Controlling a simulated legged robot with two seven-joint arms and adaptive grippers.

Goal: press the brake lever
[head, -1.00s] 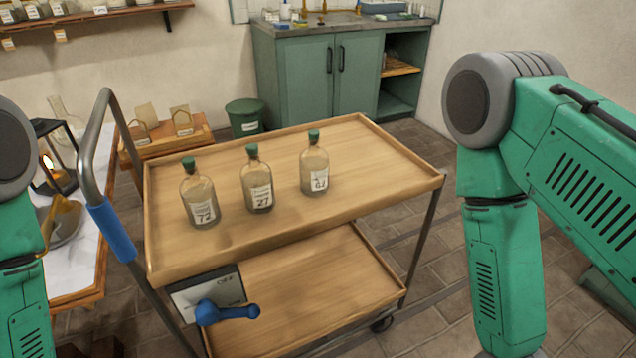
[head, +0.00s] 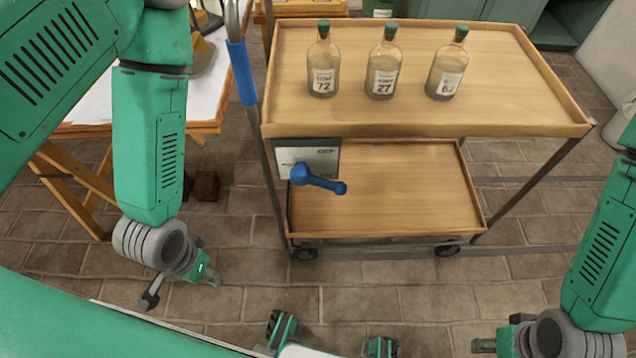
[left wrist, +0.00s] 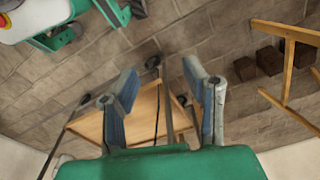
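The brake lever (head: 320,181) is blue with a rounded knob. It sticks out to the right from a pale plate (head: 308,158) under the top tray's left front corner on the wooden cart (head: 420,131). My left gripper (head: 183,288) hangs low, to the left of the lever and apart from it. In the left wrist view its two fingers (left wrist: 166,92) are spread with nothing held; the cart shows beyond them, and I cannot make out the lever there. My right gripper (head: 500,333) is low at the bottom right, away from the cart, its fingers apart and empty.
Three labelled bottles with green stoppers, 72 (head: 323,65), 27 (head: 384,68) and a third (head: 447,68), stand on the top tray. The cart's blue-gripped handle (head: 242,72) rises at its left. A side table (head: 205,126) stands further left. Floor before the cart is largely clear.

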